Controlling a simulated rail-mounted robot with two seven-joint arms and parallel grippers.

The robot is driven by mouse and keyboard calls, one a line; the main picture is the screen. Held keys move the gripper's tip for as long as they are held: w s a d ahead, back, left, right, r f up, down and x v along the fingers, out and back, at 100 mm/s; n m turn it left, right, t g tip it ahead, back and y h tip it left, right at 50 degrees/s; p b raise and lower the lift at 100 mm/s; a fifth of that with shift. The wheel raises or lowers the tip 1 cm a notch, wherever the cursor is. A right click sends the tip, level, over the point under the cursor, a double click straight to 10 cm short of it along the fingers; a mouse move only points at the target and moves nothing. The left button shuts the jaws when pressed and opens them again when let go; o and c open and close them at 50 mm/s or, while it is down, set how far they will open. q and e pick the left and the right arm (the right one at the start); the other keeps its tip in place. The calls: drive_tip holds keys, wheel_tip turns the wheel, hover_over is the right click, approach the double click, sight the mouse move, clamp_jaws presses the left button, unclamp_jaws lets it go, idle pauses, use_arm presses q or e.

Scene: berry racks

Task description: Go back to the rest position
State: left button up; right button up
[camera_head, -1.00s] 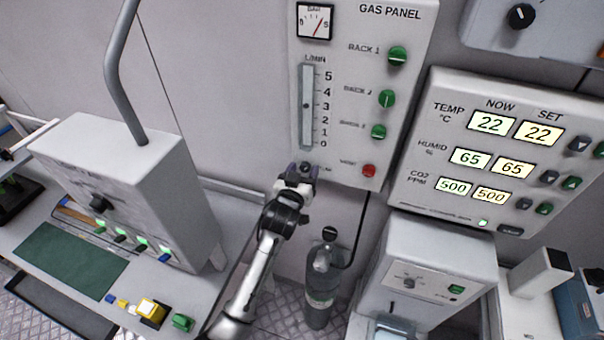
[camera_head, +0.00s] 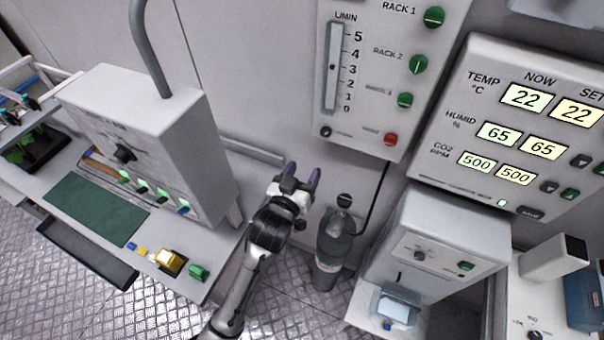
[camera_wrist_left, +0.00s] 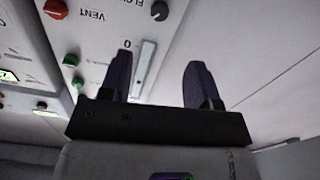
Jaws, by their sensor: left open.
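My left gripper (camera_head: 302,182) is open and empty in the head view. It is below the gas panel (camera_head: 350,125) and apart from it, above and left of the grey gas cylinder (camera_head: 335,250). In the left wrist view its two dark purple fingers (camera_wrist_left: 155,82) stand apart with nothing between them. The gas panel (camera_wrist_left: 20,40) lies beyond the fingers there, with its red vent button (camera_wrist_left: 56,9) and black flow knob (camera_wrist_left: 159,10). My right gripper does not show.
A bench (camera_head: 90,235) with a grey box unit (camera_head: 150,135), a green mat (camera_head: 95,208) and small coloured blocks (camera_head: 170,262) stands at left. A grey dispenser (camera_head: 435,235) stands at right, below the climate panel (camera_head: 480,85). Metal floor shows between them.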

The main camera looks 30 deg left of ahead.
use_arm(q)
drive_tip(key=shift+s, duration=0.25)
idle(0.3)
drive_tip(key=s+a+f+m+g, duration=0.1)
drive_tip(key=s+f+g, duration=0.45)
drive_tip(key=s, duration=0.55)
drive_tip(key=s+f+m+g, duration=0.2)
drive_tip(key=s+f+g, duration=0.3)
drive_tip(key=s, duration=0.6)
drive_tip(key=s+a+f+m+g, duration=0.1)
drive_tip(key=s+f+g, duration=0.3)
drive_tip(key=s+f, duration=0.5)
drive_tip(key=w+p+v, duration=0.2)
drive_tip(key=p+v, duration=0.9)
drive_tip(key=w+a+r+p+v, duration=0.1)
drive_tip(key=w+p+v, duration=0.1)
drive_tip(key=p+v, duration=0.9)
drive_tip(key=shift+r+h, duration=0.4)
drive_tip(key=shift+r, duration=0.45)
